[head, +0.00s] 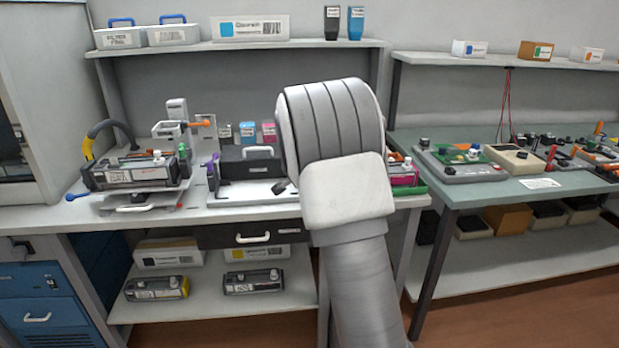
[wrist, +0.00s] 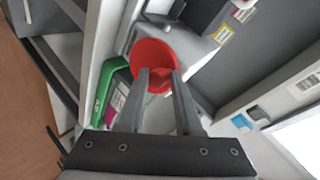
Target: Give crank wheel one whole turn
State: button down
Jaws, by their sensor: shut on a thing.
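The crank wheel, a round red part (wrist: 150,53), is in the upper middle of the wrist view, in front of a pale grey housing. My gripper (wrist: 159,76) is shut on it, with both fingertips at the lower part of the red wheel. The exact spot between the fingertips is partly hidden. In the head view my arm covers the wheel and my gripper, so neither shows there.
A green tray (wrist: 104,88) lies just left of the wheel. In the head view, its magenta cartridge (head: 403,176) shows right of my arm. A black box with a handle (head: 250,163) stands left of my arm. A shelf (head: 240,47) runs above the bench.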

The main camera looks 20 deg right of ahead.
jog(key=d+m+y+b, duration=0.1)
jog(key=y+b, duration=0.1)
jog(key=b, duration=0.1)
jog(key=d+m+t+y+b, duration=0.1)
jog(key=m+y+b, duration=0.1)
jog(key=b, duration=0.1)
jog(key=s+d+m+y+b, duration=0.1)
jog(key=m+b, duration=0.1)
jog(key=b, duration=0.1)
jog(key=shift+d+t+y, duration=0.15)
jog(key=shift+t+y, duration=0.15)
jog(key=shift+y, duration=0.1)
jog(key=c, duration=0.6)
grip_release()
jog(key=shift+r, duration=0.15)
